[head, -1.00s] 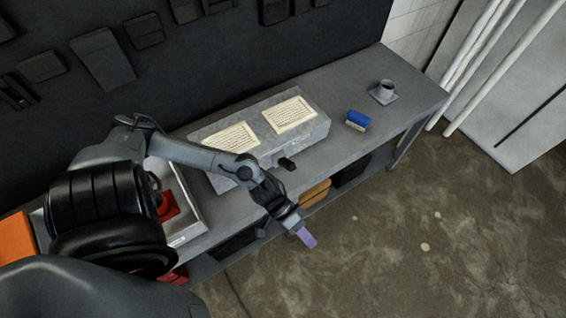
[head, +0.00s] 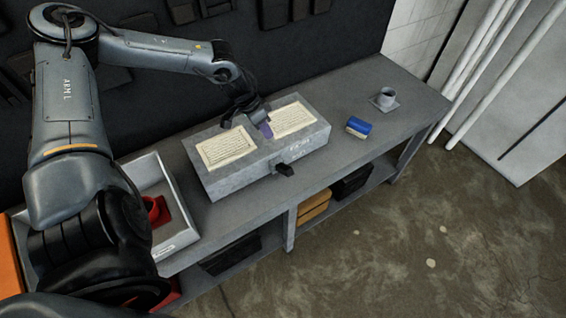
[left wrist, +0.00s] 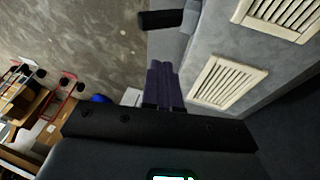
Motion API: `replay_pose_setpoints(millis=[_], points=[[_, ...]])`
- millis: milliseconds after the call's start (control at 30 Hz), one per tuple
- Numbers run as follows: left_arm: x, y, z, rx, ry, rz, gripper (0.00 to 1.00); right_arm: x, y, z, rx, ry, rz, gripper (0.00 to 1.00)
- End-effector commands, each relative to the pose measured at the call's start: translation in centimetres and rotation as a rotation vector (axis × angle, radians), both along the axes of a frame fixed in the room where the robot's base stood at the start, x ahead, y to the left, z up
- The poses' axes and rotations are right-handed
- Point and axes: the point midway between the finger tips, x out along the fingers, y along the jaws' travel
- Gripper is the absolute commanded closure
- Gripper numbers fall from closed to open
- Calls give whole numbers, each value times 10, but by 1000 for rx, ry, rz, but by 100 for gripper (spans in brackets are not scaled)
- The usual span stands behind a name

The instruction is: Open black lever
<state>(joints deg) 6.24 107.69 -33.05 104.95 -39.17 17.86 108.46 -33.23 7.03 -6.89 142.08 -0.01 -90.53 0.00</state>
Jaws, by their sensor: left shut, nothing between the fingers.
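The black lever (head: 284,169) sticks out from the front face of the grey duct box (head: 235,180) on the bench. It also shows in the left wrist view (left wrist: 161,19), at the top, beyond my fingertips and apart from them. My left gripper (head: 266,130) is over the top of the box, between the two cream vent grilles, with its purple fingers pointing down. In the left wrist view the purple fingers (left wrist: 163,72) are together with nothing between them. My right gripper is in neither view.
Cream grilles lie on the box top, one left (head: 226,147) and one right (head: 293,118). A blue block (head: 358,126) and a dark cup (head: 387,96) stand on the bench to the right. A pale tray (head: 176,243) holds a red item (head: 157,210) at left. The floor in front is clear.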

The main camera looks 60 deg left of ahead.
Motion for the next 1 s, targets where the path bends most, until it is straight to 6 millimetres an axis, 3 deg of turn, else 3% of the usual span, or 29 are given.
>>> replay_pose_setpoints(millis=[567, 733, 1000], points=[[4, -4, -7, -5, -6, -3, 100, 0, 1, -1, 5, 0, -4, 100], [10, -8, -27, -9, -4, -1, 100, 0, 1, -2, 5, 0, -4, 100], [25, -18, -72, -11, -9, 1, 100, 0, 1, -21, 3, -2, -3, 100]])
